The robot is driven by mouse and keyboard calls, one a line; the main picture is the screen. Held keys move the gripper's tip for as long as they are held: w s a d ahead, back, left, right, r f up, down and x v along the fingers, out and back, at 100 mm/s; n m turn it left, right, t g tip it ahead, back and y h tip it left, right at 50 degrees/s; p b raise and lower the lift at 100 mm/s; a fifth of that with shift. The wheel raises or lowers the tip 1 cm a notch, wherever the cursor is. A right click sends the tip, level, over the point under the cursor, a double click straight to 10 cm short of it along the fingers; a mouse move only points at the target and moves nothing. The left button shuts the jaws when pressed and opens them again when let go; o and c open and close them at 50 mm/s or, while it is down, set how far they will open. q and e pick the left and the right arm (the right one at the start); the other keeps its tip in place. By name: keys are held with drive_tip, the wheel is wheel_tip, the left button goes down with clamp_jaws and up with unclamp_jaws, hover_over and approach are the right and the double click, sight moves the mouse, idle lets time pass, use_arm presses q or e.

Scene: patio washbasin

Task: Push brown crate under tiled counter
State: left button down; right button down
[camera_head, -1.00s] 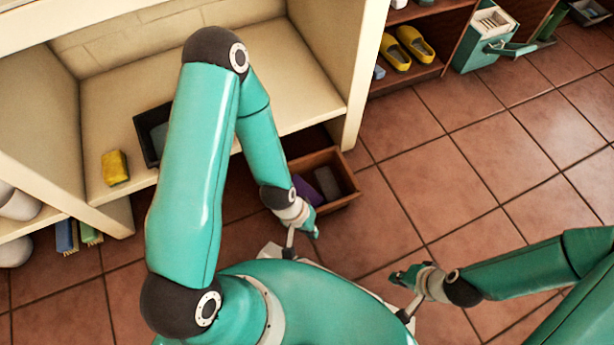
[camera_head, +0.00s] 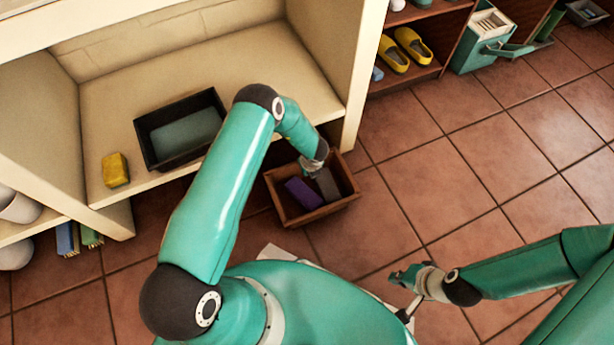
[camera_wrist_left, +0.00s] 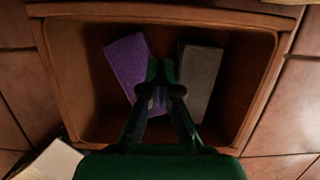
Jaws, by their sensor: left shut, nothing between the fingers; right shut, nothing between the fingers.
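The brown crate (camera_head: 337,204) stands on the floor at the front edge of the cream counter unit (camera_head: 240,75), whose back wall has pale tiles. The crate's far side lies close to the lower shelf edge. A purple block (camera_head: 304,194) and a grey block (camera_head: 327,184) lie inside it. In the left wrist view, my left gripper (camera_wrist_left: 165,72) is shut and empty, over the crate's interior (camera_wrist_left: 250,85) between the two blocks. In the head view its fingers are mostly hidden by my wrist. My right gripper (camera_head: 404,277) is shut and empty, over the floor.
A black basin (camera_head: 150,150) and a yellow sponge (camera_head: 115,168) sit on the lower shelf. Yellow shoes (camera_head: 413,45) stand on a brown rack, with a teal box (camera_head: 478,50) beside it. The tiled floor (camera_head: 440,170) to the right is clear.

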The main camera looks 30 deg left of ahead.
use_arm(q)
drive_tip(key=b+x, duration=0.4)
drive_tip(key=x, duration=0.5)
drive_tip(key=shift+a+f+b, duration=0.1)
drive_tip(key=shift+f+b, duration=0.25)
drive_tip(key=shift+f, duration=0.05)
